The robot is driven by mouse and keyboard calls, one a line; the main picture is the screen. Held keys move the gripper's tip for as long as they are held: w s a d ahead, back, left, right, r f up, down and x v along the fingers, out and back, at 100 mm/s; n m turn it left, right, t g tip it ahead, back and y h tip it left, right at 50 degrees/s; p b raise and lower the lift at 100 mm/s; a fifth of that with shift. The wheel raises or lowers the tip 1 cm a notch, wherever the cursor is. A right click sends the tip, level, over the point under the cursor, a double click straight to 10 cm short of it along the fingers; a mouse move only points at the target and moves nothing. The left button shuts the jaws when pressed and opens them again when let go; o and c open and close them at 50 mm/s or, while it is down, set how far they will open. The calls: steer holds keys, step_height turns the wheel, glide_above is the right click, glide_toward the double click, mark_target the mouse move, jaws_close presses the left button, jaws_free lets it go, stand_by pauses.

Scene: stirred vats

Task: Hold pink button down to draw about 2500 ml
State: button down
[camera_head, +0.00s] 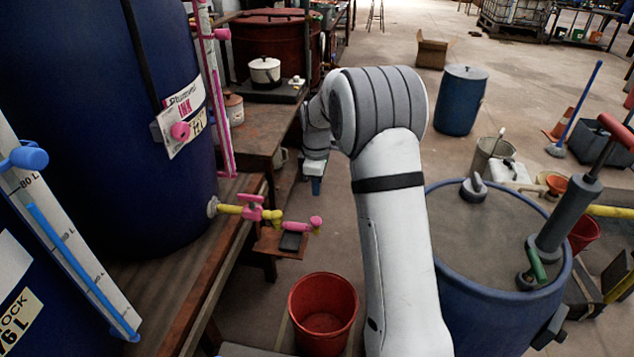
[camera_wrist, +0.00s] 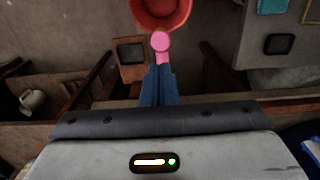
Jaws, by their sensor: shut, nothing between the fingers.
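A blue vat (camera_head: 100,110) stands at the left. A pink round button (camera_head: 180,131) sits on its side by a white label. From the vat's foot runs a yellow pipe with a pink lever valve (camera_head: 250,208). The pipe ends in a pink-tipped outlet piece (camera_head: 316,222), also at the fingertips in the wrist view (camera_wrist: 160,42). A red bucket (camera_head: 322,300) stands on the floor below; its inside looks empty. My gripper (camera_head: 316,187) is shut and empty, above and behind the pink tip. In the wrist view its blue fingers (camera_wrist: 158,72) point at the tip; contact cannot be told.
A pink-framed sight tube (camera_head: 215,100) stands beside the vat. A scaled white gauge (camera_head: 75,245) is at the near left. A wooden bench (camera_head: 215,255) edges the pipe. A blue drum (camera_head: 500,250) with a pump stands at the right. Open floor lies behind.

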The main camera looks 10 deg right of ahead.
mark_target(317, 219)
step_height(317, 219, down, 10)
steer(key=shift+r, duration=0.2)
